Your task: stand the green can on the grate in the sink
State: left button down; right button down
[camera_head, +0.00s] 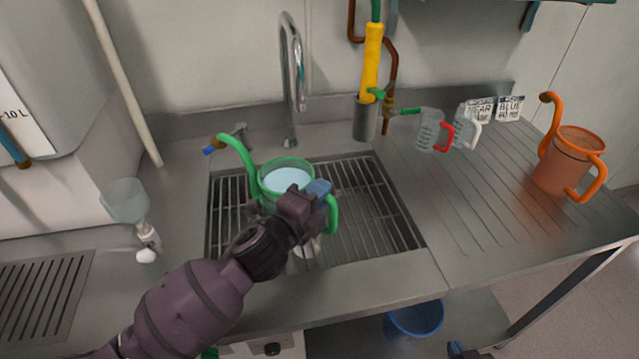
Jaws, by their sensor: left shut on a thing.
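The green can (268,170) is upright over the sink, with its long spout to the left and its handle to the right. Pale blue shows inside its open top. My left gripper (318,192) is shut on the can's green handle, at its near right side. The grate (365,205) of dark bars spans the sink under the can. My arm hides the can's lower part, so I cannot tell whether its base touches the grate. Part of my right gripper (458,349) shows at the bottom edge; its jaws cannot be made out.
A chrome tap (292,80) rises behind the sink. A yellow-handled tool stands in a grey holder (365,120) at the back. Two clear jugs, one with a red handle (430,130), and an orange can (570,160) stand on the ribbed drainboard (470,195). A clear funnel-shaped vessel (126,200) is left.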

pick_arm(q)
jog(key=shift+r, duration=0.25)
pick_arm(e)
jog(key=shift+s, duration=0.1)
pick_arm(q)
jog(key=shift+f, duration=0.1)
jog(key=c, duration=1.5)
grip_release()
jog(key=shift+f, duration=0.2)
jog(key=o, duration=0.4)
pick_arm(e)
jog(key=shift+s+f, duration=0.2)
jog(key=shift+s, duration=0.2)
pick_arm(q)
jog(key=shift+r, duration=0.2)
jog(key=v, duration=1.2)
pick_arm(e)
jog(key=shift+r, duration=0.1)
